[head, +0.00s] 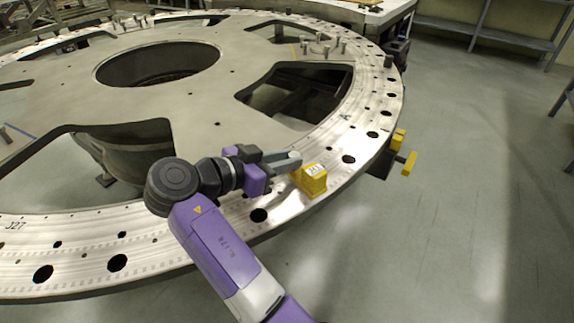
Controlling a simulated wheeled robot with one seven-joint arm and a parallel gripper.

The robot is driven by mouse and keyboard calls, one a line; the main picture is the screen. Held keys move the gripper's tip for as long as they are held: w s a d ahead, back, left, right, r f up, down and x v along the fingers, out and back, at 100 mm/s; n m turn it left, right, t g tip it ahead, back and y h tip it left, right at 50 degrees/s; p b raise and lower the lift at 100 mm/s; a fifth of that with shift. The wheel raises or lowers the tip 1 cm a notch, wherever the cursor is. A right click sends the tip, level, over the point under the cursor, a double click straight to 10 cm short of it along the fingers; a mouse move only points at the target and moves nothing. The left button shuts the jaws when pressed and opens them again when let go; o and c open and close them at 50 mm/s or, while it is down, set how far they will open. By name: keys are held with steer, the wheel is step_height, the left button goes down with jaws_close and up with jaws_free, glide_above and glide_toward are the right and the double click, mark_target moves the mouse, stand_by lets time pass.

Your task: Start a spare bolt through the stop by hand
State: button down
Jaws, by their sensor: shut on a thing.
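The stop is a yellow block (314,182) with a white label on top. It sits on the outer rim of the big round metal turret plate (215,112), on the near right side. My gripper (292,160) is at the stop's upper left edge, its grey fingers reaching right towards it. The fingers are shut on a small grey thing, apparently a bolt, mostly hidden between them. I cannot tell whether it touches the stop or sits in a hole. Several spare bolts (326,49) stand upright on the plate at the back right.
A yellow-handled fixture (408,163) sticks out past the plate's right edge. The plate has large cut-outs and dark rim holes (348,159). The grey floor at the right is clear; shelving (490,35) stands behind.

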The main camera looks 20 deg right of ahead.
steer(key=c, duration=1.2)
jaws_free()
steer(key=shift+o, duration=0.2)
